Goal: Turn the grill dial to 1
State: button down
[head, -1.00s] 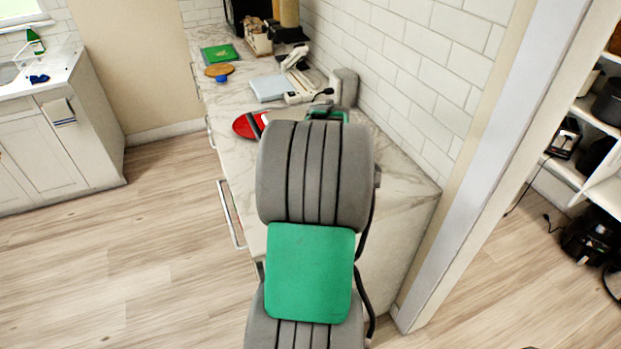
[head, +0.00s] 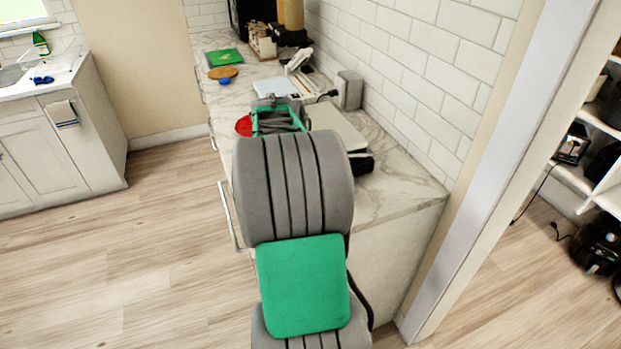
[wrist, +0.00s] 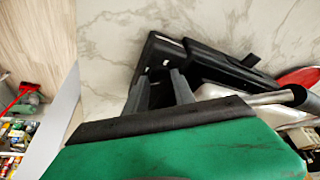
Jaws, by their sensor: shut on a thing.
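The grill (head: 338,124) has a flat pale silver top and a black base. It stands on the marble counter, beyond and to the right of my arm in the head view. In the wrist view its black body (wrist: 205,62) and metal handle (wrist: 262,98) lie just past my fingers. My gripper (wrist: 160,74) has its two grey fingertips against the black body, a small gap apart, shut on a part of the grill. The dial and its numbers cannot be made out. In the head view my arm hides the fingertips.
The marble counter (head: 400,190) is bare in front of the grill. A red round thing (head: 243,126) lies left of my wrist. A white appliance (head: 305,84) and a grey block (head: 349,90) stand behind the grill. The tiled wall (head: 400,70) bounds the right.

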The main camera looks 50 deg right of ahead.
jog(key=shift+w+m, duration=0.1)
jog(key=shift+m, duration=0.4)
jog(key=c, duration=1)
grip_release()
jog(key=shift+c, duration=0.2)
